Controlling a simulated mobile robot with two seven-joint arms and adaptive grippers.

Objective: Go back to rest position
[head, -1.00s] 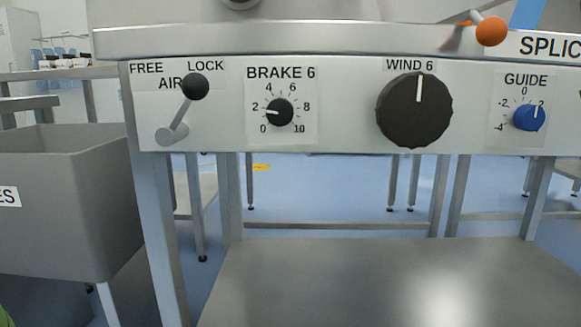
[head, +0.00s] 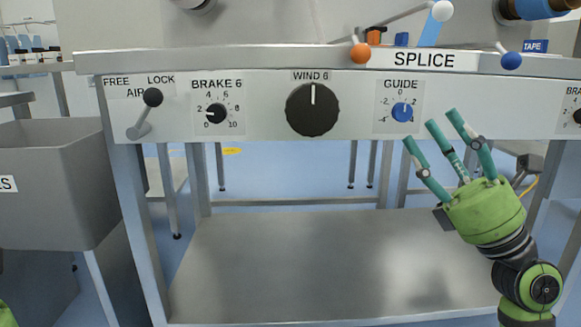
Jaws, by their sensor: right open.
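My right gripper (head: 432,128) is at the right in the head view, on a green wrist with its teal fingers spread open and empty. Its fingertips point up and left, just below and right of the blue GUIDE knob (head: 402,112) in the picture. No contact with the panel shows. That knob's white mark points roughly up, close to 0. My left gripper is out of view; only a small green piece shows at the bottom left edge.
A metal machine bench has a white front panel (head: 265,125) with a black-tipped AIR lever (head: 152,97), a BRAKE knob (head: 216,113) and a large WIND knob (head: 312,109). Orange (head: 361,53) and blue balls stick out above. A lower shelf (head: 300,260) lies below; a grey bin (head: 50,180) stands left.

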